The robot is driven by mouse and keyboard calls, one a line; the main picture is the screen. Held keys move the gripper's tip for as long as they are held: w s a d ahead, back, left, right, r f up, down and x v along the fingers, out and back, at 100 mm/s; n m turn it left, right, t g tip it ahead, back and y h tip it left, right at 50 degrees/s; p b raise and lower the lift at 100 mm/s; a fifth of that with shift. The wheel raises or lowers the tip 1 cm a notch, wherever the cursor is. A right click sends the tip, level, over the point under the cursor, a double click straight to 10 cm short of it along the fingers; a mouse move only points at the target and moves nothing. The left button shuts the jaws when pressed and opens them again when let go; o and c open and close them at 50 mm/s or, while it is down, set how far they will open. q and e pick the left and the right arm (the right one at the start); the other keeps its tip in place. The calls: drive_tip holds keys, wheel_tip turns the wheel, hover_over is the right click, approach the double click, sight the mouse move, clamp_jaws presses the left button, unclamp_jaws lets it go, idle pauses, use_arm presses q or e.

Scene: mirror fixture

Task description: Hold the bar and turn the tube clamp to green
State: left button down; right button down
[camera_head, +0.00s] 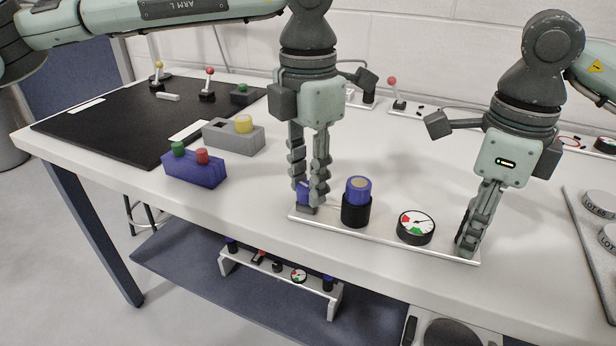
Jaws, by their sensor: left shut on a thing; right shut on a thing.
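A thin white bar (388,243) lies along the table's front edge and carries several parts. My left gripper (309,200) is shut on a small blue part (302,192) with a grey base at the bar's left end. This looks like the tube clamp, but the fingers hide much of it. Right of it on the bar stand a black cylinder with a blue collar (357,208) and a round gauge (416,227) with red and green sectors. The gauge needle points to the upper right, outside the green. My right gripper (467,247) is shut on the bar's right end.
A blue block with green and red knobs (195,170) and a grey block with a yellow knob (233,137) stand left. A black mat (100,120) covers the far left. A grey tray (588,235) lies right. A similar bar (283,275) stands on the lower shelf.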

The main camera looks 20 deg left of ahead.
use_arm(q)
drive_tip(key=m, duration=0.4)
drive_tip(key=shift+m, duration=1.8)
drive_tip(key=c, duration=1.2)
unclamp_jaws()
drive_tip(key=shift+o, duration=0.2)
drive_tip(key=shift+r, duration=0.15)
wheel_tip(320, 180, up, 12)
